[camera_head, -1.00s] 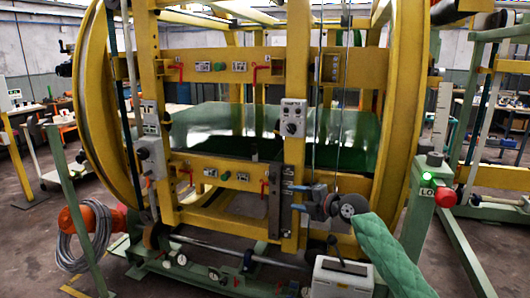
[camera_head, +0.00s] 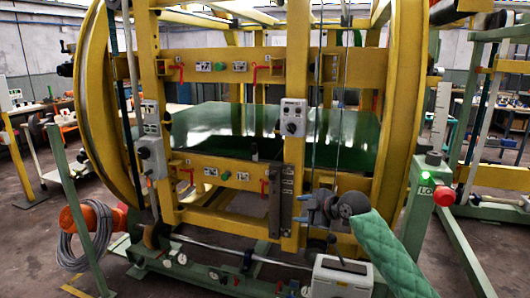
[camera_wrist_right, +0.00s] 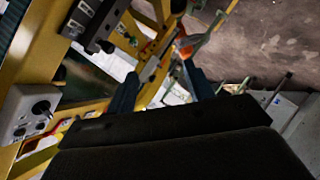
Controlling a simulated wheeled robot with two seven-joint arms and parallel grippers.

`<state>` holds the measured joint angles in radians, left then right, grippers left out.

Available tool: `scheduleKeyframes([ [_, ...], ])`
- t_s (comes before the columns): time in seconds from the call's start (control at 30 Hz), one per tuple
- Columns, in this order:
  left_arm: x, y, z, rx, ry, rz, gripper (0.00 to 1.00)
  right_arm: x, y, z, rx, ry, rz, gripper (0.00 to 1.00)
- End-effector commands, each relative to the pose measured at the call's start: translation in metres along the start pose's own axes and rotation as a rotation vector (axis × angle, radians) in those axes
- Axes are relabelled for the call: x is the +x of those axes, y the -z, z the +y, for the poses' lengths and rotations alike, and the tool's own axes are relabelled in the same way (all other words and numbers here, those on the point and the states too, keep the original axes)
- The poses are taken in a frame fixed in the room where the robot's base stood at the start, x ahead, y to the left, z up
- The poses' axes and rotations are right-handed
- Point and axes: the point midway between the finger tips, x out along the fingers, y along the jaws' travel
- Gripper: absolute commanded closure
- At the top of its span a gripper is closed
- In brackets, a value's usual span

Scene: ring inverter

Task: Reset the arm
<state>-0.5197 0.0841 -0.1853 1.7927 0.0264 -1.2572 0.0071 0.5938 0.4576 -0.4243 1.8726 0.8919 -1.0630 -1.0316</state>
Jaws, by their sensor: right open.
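My right arm comes in from the lower right of the head view in a green quilted sleeve. My right gripper (camera_head: 302,208) points left in front of the yellow ring inverter (camera_head: 156,60), near the foot of an upright post. In the right wrist view, the two dark blue fingers of the gripper (camera_wrist_right: 162,88) stand wide apart with nothing held between them. A grey control box with a round knob (camera_head: 293,117) is on the post above the gripper. The same kind of box shows at the left of the wrist view (camera_wrist_right: 29,112). My left gripper is not in view.
A white box (camera_head: 343,278) stands low in front, below my right gripper. A green post with a red button (camera_head: 444,196) and a lit green lamp stands at the right. An orange reel with coiled cable (camera_head: 88,222) is at the left. Grey floor is open at the left.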

Motion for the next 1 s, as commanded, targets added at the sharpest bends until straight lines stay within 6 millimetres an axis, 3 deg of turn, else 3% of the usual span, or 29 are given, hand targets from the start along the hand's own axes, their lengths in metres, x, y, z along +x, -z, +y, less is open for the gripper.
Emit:
scheduleKeyframes([
  [0.23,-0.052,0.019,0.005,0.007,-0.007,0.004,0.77,-0.032,0.011,0.004,0.263,-0.046,-0.16,0.48],
  [0.37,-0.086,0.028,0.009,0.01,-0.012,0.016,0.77,-0.048,0.015,-0.006,0.408,-0.093,-0.234,0.48],
  [0.57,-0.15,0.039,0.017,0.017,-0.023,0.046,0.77,-0.072,0.013,-0.052,0.656,-0.172,-0.349,0.48],
  [0.7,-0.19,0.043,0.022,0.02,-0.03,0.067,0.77,-0.087,0.008,-0.092,0.789,-0.21,-0.415,0.48],
  [1.0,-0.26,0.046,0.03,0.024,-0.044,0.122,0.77,-0.118,-0.003,-0.183,0.964,-0.237,-0.536,0.48],
])
